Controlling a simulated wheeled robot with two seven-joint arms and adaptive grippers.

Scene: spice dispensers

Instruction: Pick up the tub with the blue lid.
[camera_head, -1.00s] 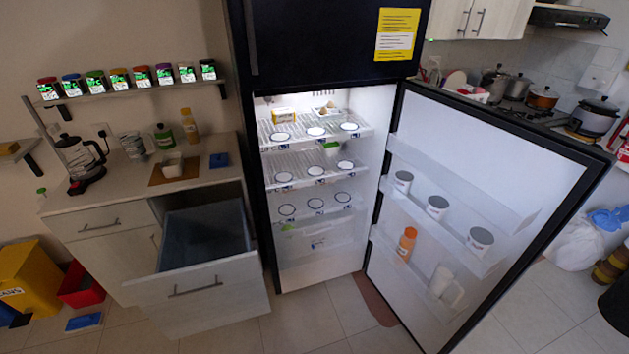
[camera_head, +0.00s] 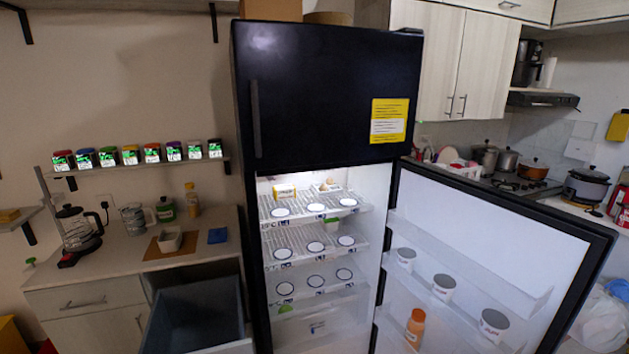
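A row of small tubs with differently coloured lids stands on the wall shelf (camera_head: 140,167) at the left. The tub with the blue lid (camera_head: 85,158) is second from the left, between a red-lidded tub (camera_head: 62,160) and a green-lidded tub (camera_head: 107,157). It stands upright with a green and white label. Neither of my grippers is in view.
Below the shelf, a counter holds a coffee maker (camera_head: 77,229), a white bowl (camera_head: 170,238) and a flat blue item (camera_head: 217,236). A drawer (camera_head: 196,315) is open. The fridge door (camera_head: 490,235) stands wide open to the right.

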